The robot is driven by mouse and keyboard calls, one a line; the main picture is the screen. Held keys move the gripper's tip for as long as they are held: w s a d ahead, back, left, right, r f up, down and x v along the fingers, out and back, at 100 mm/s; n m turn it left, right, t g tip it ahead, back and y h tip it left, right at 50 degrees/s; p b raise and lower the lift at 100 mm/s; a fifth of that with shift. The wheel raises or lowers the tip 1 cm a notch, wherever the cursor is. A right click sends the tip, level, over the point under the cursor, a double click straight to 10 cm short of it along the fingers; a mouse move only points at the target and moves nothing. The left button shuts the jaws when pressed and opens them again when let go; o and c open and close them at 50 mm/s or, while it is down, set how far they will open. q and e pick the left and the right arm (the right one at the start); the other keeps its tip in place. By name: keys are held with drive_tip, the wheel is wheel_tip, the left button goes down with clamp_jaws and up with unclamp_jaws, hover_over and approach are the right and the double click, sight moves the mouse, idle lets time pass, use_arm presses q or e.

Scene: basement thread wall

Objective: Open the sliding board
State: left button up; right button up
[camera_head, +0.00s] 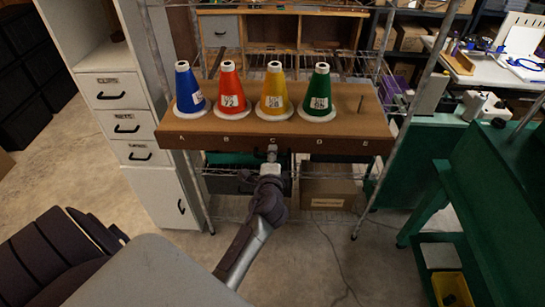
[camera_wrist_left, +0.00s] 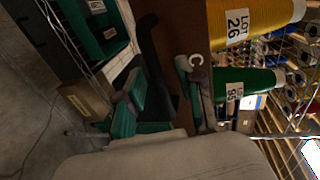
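The sliding board (camera_head: 345,143) is a brown wooden shelf with letters A to E along its front edge. My left gripper (camera_head: 272,155) is at the middle of the front edge, just below the C. In the left wrist view the board's edge (camera_wrist_left: 193,25) and its C are close to the fingers. Finger parts overlap the edge, so their opening and any contact are unclear. My right gripper is out of view.
Wire shelving holds the board, with a cardboard box (camera_head: 327,187) below. White drawers (camera_head: 120,123) stand at the left. A green workbench (camera_head: 470,190) stands at the right with a yellow bin (camera_head: 452,289) low down.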

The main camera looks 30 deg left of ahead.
use_arm(q)
drive_tip(key=v, duration=0.7)
drive_tip(key=shift+s+d, duration=0.1)
drive_tip(key=shift+d, duration=0.05)
drive_tip(key=s+d+f+g+h+b, duration=0.1)
drive_tip(key=d+f+h, duration=0.15)
drive_tip(key=f, duration=0.75)
drive_tip(key=s+d+f+g+h, duration=0.2)
drive_tip(key=d+f, duration=0.2)
drive_tip(key=f, duration=0.6)
drive_tip(key=s+d+f+n+g+h, duration=0.1)
drive_tip(key=s+d+f+g, duration=0.1)
drive_tip(key=s+f, duration=0.45)
drive_tip(key=s+d+f+n+g+h, duration=0.1)
drive_tip(key=s+f+n, duration=0.15)
drive_tip(key=f, duration=0.65)
drive_tip(key=s+f+n+g, duration=0.2)
drive_tip(key=s+f, duration=0.3)
drive_tip(key=s, duration=0.4)
drive_tip(key=s+a+f+n+g+h+b, duration=0.1)
drive_tip(key=s+f+g, duration=0.1)
drive_tip(key=s+f, duration=0.4)
drive_tip(key=s+a+f+n+g+b, duration=0.1)
drive_tip(key=s+f, duration=0.5)
drive_tip(key=s, duration=0.8)
drive_tip(key=shift+s+a+n+g, duration=0.15)
drive_tip(key=shift+s+n+g, duration=0.05)
drive_tip(key=shift+n+g, duration=0.6)
